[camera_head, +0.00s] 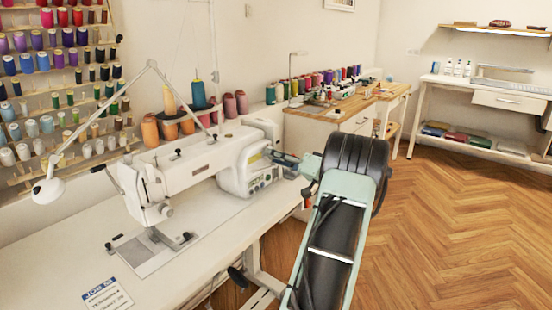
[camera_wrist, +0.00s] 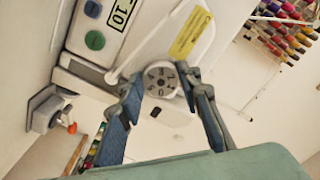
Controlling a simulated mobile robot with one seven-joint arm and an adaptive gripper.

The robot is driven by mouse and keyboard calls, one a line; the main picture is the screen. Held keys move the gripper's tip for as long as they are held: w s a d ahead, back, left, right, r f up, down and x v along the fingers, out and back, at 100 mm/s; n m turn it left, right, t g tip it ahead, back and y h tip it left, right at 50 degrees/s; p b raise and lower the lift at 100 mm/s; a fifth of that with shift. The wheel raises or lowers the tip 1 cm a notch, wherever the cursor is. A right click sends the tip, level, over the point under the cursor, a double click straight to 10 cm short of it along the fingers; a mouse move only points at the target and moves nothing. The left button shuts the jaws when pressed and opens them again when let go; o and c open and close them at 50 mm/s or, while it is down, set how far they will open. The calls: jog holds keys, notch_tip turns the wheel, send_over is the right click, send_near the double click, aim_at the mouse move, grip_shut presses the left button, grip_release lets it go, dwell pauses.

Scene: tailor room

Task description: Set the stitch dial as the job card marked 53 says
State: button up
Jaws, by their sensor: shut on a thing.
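The job card (camera_head: 107,295) lies on the machine table at the lower left; its header reads JOB 53, and its smaller lines are too blurred to read surely. The white sewing machine (camera_head: 200,165) stands behind it. The stitch dial (camera_wrist: 160,78), a pale round knob with dark digits, shows on the machine's end in the wrist view. My gripper (camera_wrist: 161,84) has one finger on each side of the dial and is shut on it. In the head view my gripper (camera_head: 284,158) reaches the machine's right end, and the dial is not clearly visible there.
A display reading 10 (camera_wrist: 121,15), a blue button (camera_wrist: 93,9) and a green button (camera_wrist: 95,40) sit beside the dial, with a yellow label (camera_wrist: 191,34) close by. Thread cones (camera_head: 170,125) stand behind the machine. A lamp (camera_head: 48,190) is at the left. The floor at right is clear.

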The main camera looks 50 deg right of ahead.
jog(key=shift+d+r+m+p, duration=0.1)
jog(key=shift+m+p, duration=2.7)
jog(key=shift+m, duration=3.15)
jog(key=shift+d+r+m+p, duration=0.1)
jog(key=shift+m+p, duration=2.65)
jog(key=shift+m, duration=3.15)
jog(key=shift+d+r+m+p, duration=0.1)
jog(key=shift+m+p, duration=2.7)
jog(key=shift+m, duration=3.15)
jog(key=o, duration=1.2)
jog(key=shift+c, duration=0.2)
